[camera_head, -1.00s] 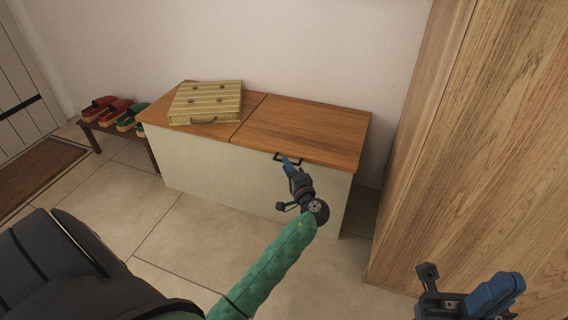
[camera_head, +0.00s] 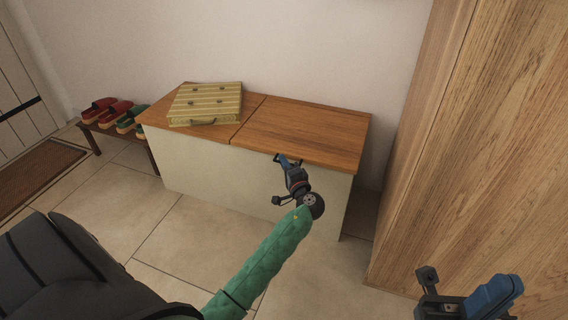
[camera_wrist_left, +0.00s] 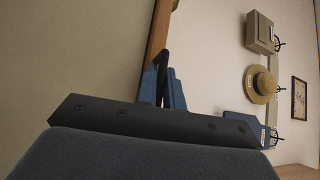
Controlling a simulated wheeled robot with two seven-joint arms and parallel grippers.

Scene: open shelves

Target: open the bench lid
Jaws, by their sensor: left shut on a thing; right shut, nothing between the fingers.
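The bench (camera_head: 250,180) has cream sides and a wooden top split into two panels. Its right-hand lid (camera_head: 305,132) lies flat and closed. A dark bar handle (camera_head: 277,157) is at the lid's front edge, mostly hidden by my left gripper (camera_head: 287,160). That gripper is shut on the handle. In the left wrist view the blue fingers (camera_wrist_left: 162,88) close around the dark handle (camera_wrist_left: 164,65), beside the lid's wooden edge (camera_wrist_left: 158,30). My right gripper (camera_head: 468,300) is shut and empty at the lower right, away from the bench.
A striped case (camera_head: 205,103) lies on the left panel, its right side near the seam. A tall wooden cabinet (camera_head: 470,140) stands close on the right. A low rack with shoes (camera_head: 115,115) is at the left. The right lid's top is bare.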

